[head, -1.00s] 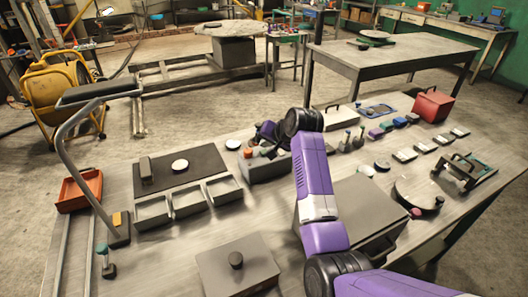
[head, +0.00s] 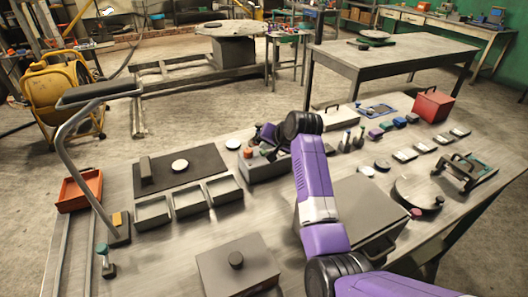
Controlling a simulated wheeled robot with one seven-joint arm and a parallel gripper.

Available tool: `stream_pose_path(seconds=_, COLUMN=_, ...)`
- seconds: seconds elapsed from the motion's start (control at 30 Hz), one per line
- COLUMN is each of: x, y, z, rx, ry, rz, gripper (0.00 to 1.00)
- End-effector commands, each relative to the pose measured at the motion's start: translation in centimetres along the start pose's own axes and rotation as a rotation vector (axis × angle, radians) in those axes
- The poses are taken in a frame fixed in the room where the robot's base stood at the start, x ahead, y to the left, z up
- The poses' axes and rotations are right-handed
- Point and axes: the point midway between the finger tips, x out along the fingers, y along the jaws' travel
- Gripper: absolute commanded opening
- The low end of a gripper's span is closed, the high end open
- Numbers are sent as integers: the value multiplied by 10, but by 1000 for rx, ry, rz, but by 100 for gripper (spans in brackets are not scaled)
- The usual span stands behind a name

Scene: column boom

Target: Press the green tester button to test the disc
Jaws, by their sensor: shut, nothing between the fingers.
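My arm reaches over the table, and its wrist bends down to the left. My gripper (head: 267,143) is small and dark, shut and empty, over or beside a grey box (head: 262,171) with small coloured tops. The gripper and wrist partly cover this box. I cannot tell for sure which top is the green button, or whether the fingers touch it. A pale disc (head: 180,166) lies on a dark mat (head: 205,160) left of the box.
Three open trays (head: 188,200) stand in front of the mat. A curved-arm stand (head: 75,140) and red bin (head: 80,190) are at the left. A lidded grey box (head: 237,270) is in front. A red box (head: 433,105) and several small blocks stand at the right.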

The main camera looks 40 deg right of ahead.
Motion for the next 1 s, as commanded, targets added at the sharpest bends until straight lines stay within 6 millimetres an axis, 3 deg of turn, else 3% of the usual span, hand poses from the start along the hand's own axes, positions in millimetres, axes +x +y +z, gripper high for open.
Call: stream_pose_path(seconds=1.0, x=7, y=5, z=5, rx=0, ry=-1, rz=0, gripper=0)
